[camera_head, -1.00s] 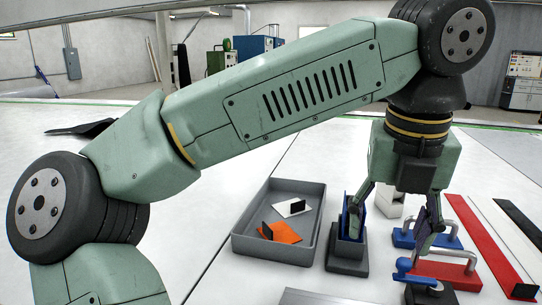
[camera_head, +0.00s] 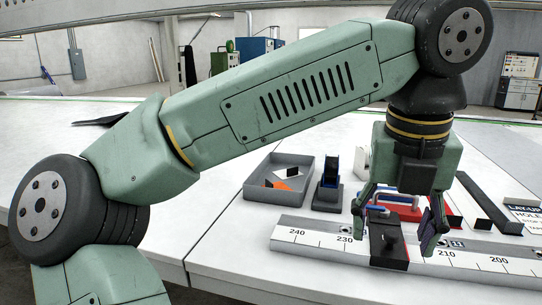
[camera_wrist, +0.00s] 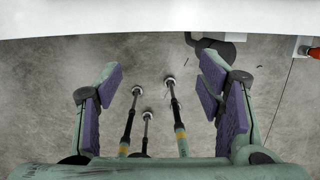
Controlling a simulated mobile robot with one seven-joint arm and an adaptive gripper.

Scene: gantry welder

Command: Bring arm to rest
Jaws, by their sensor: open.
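My gripper (camera_head: 395,232) is open and empty, hanging down from my arm. In the head view its fingers appear on either side of a black block (camera_head: 388,245) on the ruler. In the wrist view my gripper (camera_wrist: 160,100) has its two purple-padded fingers wide apart over grey floor (camera_wrist: 195,60). The white table (camera_wrist: 90,15) crosses the top of that view, beyond the fingers. My arm stays bent, with its forearm rising across the head view.
A long ruler (camera_head: 310,237) lies along the table front. Behind it are a grey tray (camera_head: 251,188) with orange and white pieces, a blue part in a dark holder (camera_head: 327,198), and red and black bars. Thin poles (camera_wrist: 148,130) show low in the wrist view.

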